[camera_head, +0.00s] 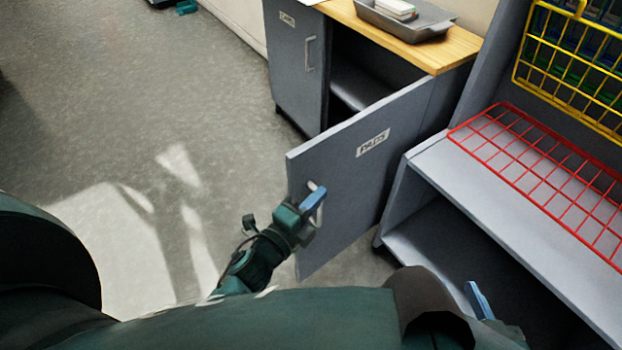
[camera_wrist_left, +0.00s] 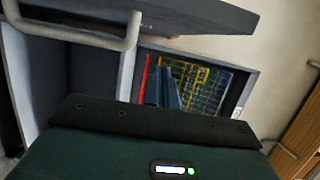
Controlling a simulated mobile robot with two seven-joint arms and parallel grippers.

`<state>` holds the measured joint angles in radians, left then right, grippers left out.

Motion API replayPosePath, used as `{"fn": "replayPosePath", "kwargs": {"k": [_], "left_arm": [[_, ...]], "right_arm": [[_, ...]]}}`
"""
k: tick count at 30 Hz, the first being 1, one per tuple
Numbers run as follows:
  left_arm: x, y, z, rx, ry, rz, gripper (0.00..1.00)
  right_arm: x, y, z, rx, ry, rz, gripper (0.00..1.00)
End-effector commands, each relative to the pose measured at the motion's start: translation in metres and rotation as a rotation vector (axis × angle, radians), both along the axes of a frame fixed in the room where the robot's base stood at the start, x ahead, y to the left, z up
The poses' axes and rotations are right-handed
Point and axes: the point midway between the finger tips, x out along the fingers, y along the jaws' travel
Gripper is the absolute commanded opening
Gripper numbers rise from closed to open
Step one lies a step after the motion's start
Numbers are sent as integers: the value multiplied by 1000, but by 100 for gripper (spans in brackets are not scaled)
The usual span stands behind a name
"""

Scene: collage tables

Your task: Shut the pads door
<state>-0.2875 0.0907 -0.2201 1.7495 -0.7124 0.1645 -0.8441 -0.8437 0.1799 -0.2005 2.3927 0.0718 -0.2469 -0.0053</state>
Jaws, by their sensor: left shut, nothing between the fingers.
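The pads door (camera_head: 345,190) is a grey panel labelled PADS, standing wide open from the right side of the grey cabinet (camera_head: 325,108). Its pale handle (camera_head: 313,186) is partly hidden by my left gripper (camera_head: 316,205), which is shut and empty at the door's handle side. In the left wrist view the fingers of my left gripper (camera_wrist_left: 170,90) are together, and a bar handle (camera_wrist_left: 90,42) on a dark panel (camera_wrist_left: 200,13) shows above them. I cannot tell whether the fingers touch the handle or door. My right gripper (camera_head: 478,300) shows only a blue finger at the lower right.
The cabinet's left door (camera_head: 296,70) is closed. A grey tray (camera_head: 405,22) sits on the wooden top (camera_head: 445,52). A grey shelf unit (camera_head: 470,175) with a red wire rack (camera_head: 545,180) and yellow basket stands close right.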

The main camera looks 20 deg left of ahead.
Motion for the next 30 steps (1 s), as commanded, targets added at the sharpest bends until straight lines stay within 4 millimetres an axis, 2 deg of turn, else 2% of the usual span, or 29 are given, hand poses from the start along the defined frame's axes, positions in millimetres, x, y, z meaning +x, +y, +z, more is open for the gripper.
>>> {"fn": "replayPosePath", "kwargs": {"k": [1, 4, 9, 15, 30], "left_arm": [[12, -4, 0, -1, -3, 0, 0], [29, -8, 1, 0, -2, 0, 0], [40, 16, 0, 3, 0, 0, 0], [46, 25, 0, -2, 2, 1, 0], [47, 31, -1, 2, 0, -10, 0]], "right_arm": [[0, 0, 0, -1, -1, 0, 36], [0, -1, 0, -1, -4, -1, 36], [0, 0, 1, -1, -1, -1, 36], [0, 0, 0, -1, 1, -1, 36], [0, 0, -2, -1, 1, 0, 36]]}}
